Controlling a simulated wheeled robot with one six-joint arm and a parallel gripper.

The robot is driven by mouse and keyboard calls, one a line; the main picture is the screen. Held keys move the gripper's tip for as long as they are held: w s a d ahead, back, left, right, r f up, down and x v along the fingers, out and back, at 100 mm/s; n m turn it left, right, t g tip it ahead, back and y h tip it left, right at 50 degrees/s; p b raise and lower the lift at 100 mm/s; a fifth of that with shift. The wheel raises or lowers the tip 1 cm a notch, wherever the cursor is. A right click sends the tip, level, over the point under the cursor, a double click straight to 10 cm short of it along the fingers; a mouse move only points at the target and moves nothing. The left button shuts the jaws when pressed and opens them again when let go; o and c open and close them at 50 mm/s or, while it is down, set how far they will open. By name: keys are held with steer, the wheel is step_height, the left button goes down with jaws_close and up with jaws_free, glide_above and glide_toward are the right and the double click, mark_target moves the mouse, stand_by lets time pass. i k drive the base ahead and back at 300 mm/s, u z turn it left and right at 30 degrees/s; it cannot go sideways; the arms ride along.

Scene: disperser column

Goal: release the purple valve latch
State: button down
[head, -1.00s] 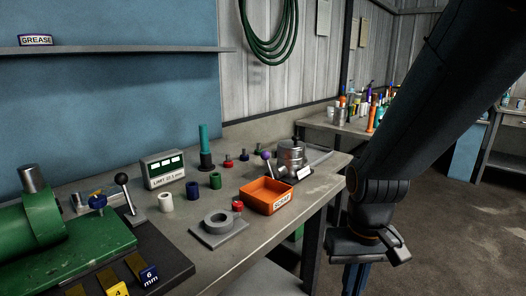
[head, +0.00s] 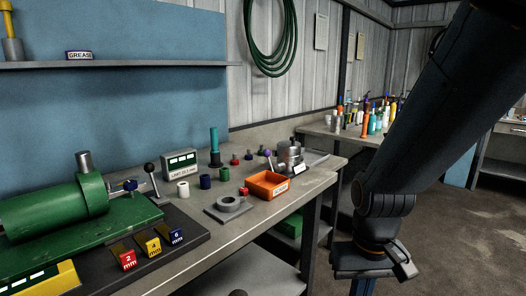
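A small purple-topped lever (head: 268,156) stands on the workbench (head: 230,245), just behind the orange tray (head: 268,186) and left of a silver cylinder (head: 289,154). Its lower part is partly hidden by the tray. My gripper (head: 375,272) hangs at the lower right, in front of the bench's right end and well away from the purple lever. Its fingers point down and are cut off by the frame's bottom edge, so their opening does not show.
A green machine (head: 60,212) fills the bench's left side, with a black-knobbed lever (head: 150,172) beside it. A grey ring block (head: 229,206), small coloured cylinders and a display box (head: 181,163) stand mid-bench. Open floor (head: 460,235) lies at right.

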mark_target(266, 152)
steer(key=z, duration=0.6)
steer(key=i, duration=0.65)
steer(key=u, duration=1.35)
